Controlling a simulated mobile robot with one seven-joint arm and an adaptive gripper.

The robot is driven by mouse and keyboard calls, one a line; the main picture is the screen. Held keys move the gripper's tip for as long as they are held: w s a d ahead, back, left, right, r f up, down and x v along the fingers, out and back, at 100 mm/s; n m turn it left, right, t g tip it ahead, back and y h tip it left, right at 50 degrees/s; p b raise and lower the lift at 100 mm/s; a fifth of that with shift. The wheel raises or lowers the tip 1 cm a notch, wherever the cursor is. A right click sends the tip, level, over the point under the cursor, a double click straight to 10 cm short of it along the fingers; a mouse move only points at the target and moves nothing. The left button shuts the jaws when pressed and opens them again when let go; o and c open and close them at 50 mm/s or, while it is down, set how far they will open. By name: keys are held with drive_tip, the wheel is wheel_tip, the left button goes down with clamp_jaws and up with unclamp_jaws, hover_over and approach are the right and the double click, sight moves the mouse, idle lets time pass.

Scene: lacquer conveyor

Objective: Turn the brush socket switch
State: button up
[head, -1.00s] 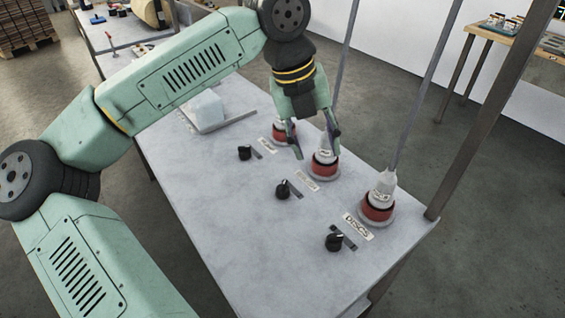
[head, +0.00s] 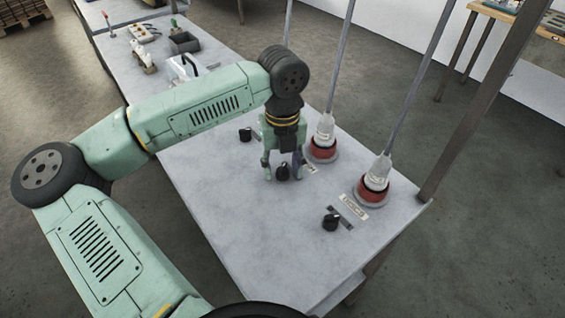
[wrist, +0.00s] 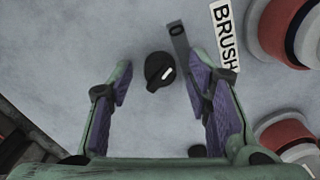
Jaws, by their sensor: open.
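The brush socket switch is a round black knob with a white pointer mark (wrist: 159,71). It sits on the pale bench beside the BRUSH label (wrist: 225,38). In the head view this middle knob (head: 282,173) shows between my fingertips. My gripper (head: 282,165) is open and points down over it. In the wrist view the purple finger pads of my gripper (wrist: 158,88) stand on either side of the knob, with clear gaps. Whether the fingertips are level with the knob I cannot tell.
Red and white sockets with upright grey rods stand behind the knobs, one middle (head: 323,151) and one right (head: 372,190). Another black knob (head: 330,222) is by the right label (head: 353,207), and one (head: 245,134) is to the left. The bench front (head: 230,215) is clear.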

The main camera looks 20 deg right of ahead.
drive_tip(key=shift+f, duration=0.1)
clamp_jaws()
idle(0.6)
